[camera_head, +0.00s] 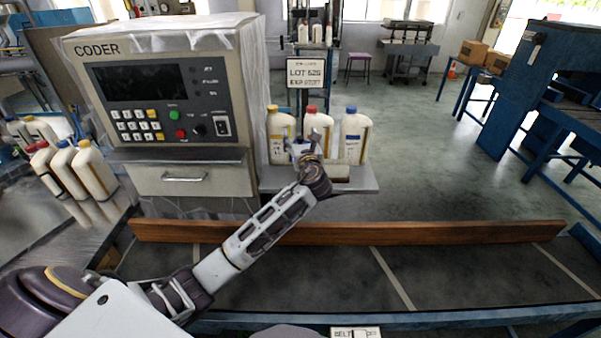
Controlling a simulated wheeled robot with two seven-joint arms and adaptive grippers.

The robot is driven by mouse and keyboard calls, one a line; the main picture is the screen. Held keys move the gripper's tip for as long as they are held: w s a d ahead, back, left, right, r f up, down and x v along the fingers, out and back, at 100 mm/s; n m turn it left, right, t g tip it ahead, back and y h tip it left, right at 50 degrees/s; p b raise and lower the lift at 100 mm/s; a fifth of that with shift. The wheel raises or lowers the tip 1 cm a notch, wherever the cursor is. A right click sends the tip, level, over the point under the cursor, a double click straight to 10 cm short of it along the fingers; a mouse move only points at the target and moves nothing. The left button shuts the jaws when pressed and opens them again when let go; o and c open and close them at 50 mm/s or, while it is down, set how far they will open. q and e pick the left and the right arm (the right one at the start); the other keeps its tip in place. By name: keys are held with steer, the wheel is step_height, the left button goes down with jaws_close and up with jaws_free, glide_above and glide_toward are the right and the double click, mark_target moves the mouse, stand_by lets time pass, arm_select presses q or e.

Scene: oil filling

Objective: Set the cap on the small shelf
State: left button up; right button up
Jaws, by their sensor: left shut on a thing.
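The small shelf (368,181) is a grey ledge to the right of the coder machine. Three cream bottles stand on it: one with a yellow cap (272,108), one with a red cap (311,108) and one with a blue cap (351,109). My left gripper (308,146) is over the shelf, in front of the red-capped bottle and hiding much of it. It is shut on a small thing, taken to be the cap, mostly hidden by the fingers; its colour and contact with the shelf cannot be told. My right gripper is not in view.
The coder machine (165,100) stands left of the shelf. A wooden rail (430,232) runs along the dark conveyor belt (330,275) below. Several bottles (95,170) stand at the far left. A lot-number sign (305,73) is behind the shelf. Open floor lies to the right.

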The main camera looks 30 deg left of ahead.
arm_select(q)
step_height(320, 180, down, 9)
steer(key=shift+f+b, duration=0.1)
steer(key=shift+b, duration=0.35)
steer(key=shift+f, duration=0.25)
steer(key=o, duration=1)
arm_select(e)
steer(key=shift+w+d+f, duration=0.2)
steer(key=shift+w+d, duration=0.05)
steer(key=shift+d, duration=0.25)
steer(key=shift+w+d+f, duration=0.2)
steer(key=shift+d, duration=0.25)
